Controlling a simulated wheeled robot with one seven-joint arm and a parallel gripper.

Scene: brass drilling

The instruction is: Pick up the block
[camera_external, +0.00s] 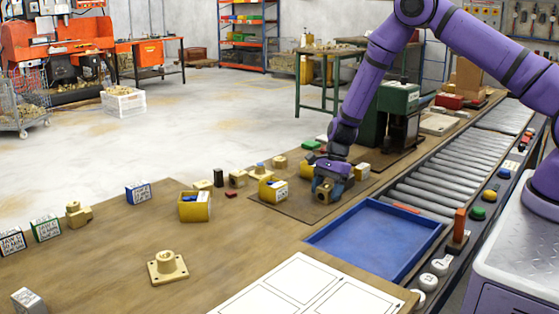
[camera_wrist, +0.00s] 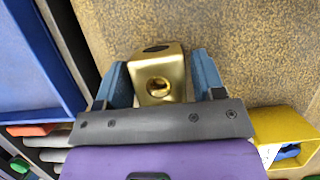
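The brass block (camera_wrist: 158,77) has a round bore in its near face and a dark opening on top. In the wrist view it sits between the two blue fingers of my gripper (camera_wrist: 163,80). A narrow gap shows between the block and the right finger; the left finger is very close, and I cannot tell if it touches. The fingers look open around the block. In the external view my gripper (camera_external: 328,184) is low over the brown mat (camera_external: 285,205), with the block (camera_external: 323,195) under it, partly hidden by the fingers.
A blue tray (camera_external: 375,240) lies right of the mat, beside the roller conveyor (camera_external: 425,190). Yellow bins (camera_external: 272,190) stand close to my gripper; one (camera_wrist: 285,125) shows in the wrist view. A flanged brass part (camera_external: 167,267) lies on the open wooden table at front left.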

